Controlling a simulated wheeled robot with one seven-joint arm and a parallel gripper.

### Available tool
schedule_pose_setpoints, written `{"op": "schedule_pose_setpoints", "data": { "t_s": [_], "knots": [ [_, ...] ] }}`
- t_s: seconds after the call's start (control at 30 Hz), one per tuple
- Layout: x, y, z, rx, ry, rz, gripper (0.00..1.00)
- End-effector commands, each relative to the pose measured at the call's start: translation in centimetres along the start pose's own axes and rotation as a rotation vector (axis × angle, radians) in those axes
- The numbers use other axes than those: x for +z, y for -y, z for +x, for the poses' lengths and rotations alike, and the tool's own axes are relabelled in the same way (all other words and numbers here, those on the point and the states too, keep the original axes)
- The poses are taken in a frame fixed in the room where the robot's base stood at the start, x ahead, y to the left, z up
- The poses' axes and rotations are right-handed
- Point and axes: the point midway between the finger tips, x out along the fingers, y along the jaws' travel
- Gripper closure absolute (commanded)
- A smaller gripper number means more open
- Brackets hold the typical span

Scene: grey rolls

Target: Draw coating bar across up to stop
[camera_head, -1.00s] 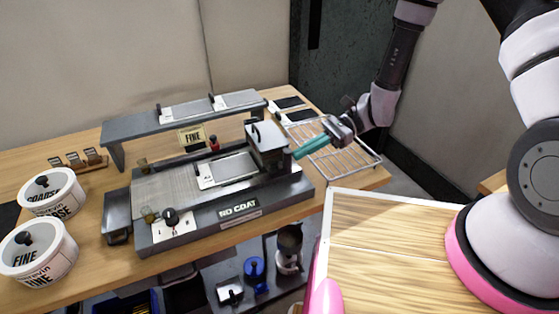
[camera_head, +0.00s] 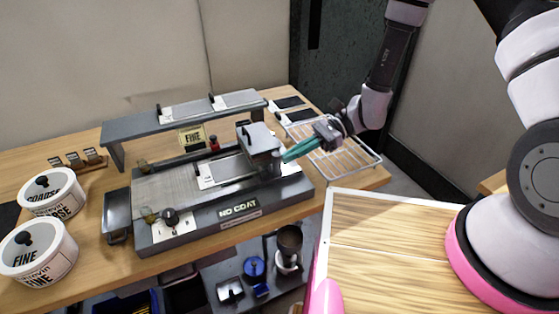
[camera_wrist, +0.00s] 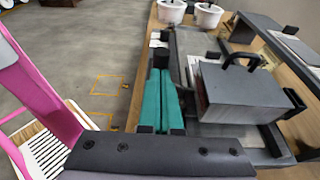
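The coating bar (camera_head: 258,141) is a grey block-like carriage with a black handle on top. It sits across the right part of the coater's bed (camera_head: 165,186); the block also shows in the wrist view (camera_wrist: 240,95). My gripper (camera_head: 284,157) reaches in from the right, beside the block. Its teal fingers (camera_wrist: 160,72) are close together, with their tips at a small upright post (camera_head: 276,164) on the carriage's near right side. They appear shut on it, though the contact is partly hidden. Brass-coloured posts (camera_head: 149,215) stand at the bed's left end, possibly the stop.
A raised shelf (camera_head: 185,115) runs behind the bed, and a "FINE" sign (camera_head: 192,136) stands below it. A wire rack (camera_head: 345,158) lies right, under my arm. Tubs (camera_head: 50,192) stand left. A black knob (camera_head: 170,216) is at the bed's left end. The bed's left half looks clear.

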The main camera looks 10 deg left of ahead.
Motion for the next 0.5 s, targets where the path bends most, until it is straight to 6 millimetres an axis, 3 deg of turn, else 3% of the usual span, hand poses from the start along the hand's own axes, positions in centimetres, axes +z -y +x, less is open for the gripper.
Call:
{"op": "schedule_pose_setpoints", "data": {
  "t_s": [0.5],
  "knots": [
    [0.5, 0.0, 1.6, 0.002, 0.002, 0.0, 1.0]
  ]
}}
